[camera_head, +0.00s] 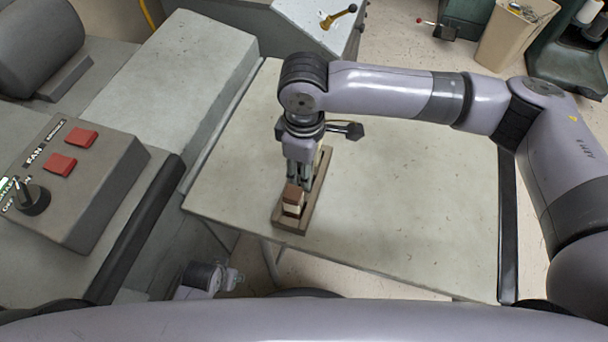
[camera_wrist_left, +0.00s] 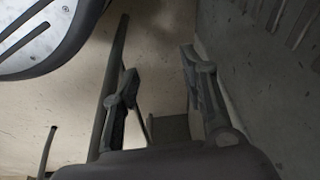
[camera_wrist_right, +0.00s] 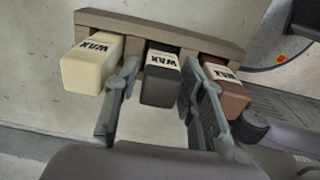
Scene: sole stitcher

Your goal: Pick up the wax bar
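Three wax bars stand side by side in a long wooden holder (camera_wrist_right: 160,32) in the right wrist view: cream (camera_wrist_right: 90,66), black (camera_wrist_right: 160,80) and brown (camera_wrist_right: 222,90), each marked WAX. My right gripper (camera_wrist_right: 160,68) is open, with one finger on each side of the black bar and small gaps showing. In the head view, the right gripper (camera_head: 298,180) points down over the holder (camera_head: 296,224). My left gripper (camera_wrist_left: 157,65) is open and empty, low beside the table.
The holder lies on a pale table (camera_head: 420,200) with free room to its right. A grey control box with red switches (camera_head: 80,137) stands at the left. A grey machine body (camera_head: 180,75) borders the table's left side. A bin (camera_head: 513,35) stands behind.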

